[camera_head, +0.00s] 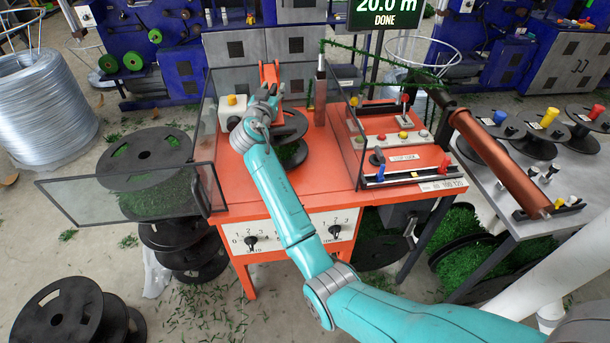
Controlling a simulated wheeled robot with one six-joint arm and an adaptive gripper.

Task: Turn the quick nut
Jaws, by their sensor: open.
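My gripper (268,92) is at the end of my teal arm, above the orange machine table (320,185) and over the left side of a black spool (290,125). It is open, and I see nothing held in it. The spool carries green material and stands upright on the table, partly covered by my arm and wrist. I cannot make out the quick nut; my gripper and wrist cover part of the area above the spool. An orange upright part (268,72) stands just behind my gripper.
A white box with a yellow button (232,100) is left of my gripper. A clear guard panel (130,195) swings out to the left front. Another clear panel (347,140) stands right of the spool. A display reads 20.0 m DONE.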

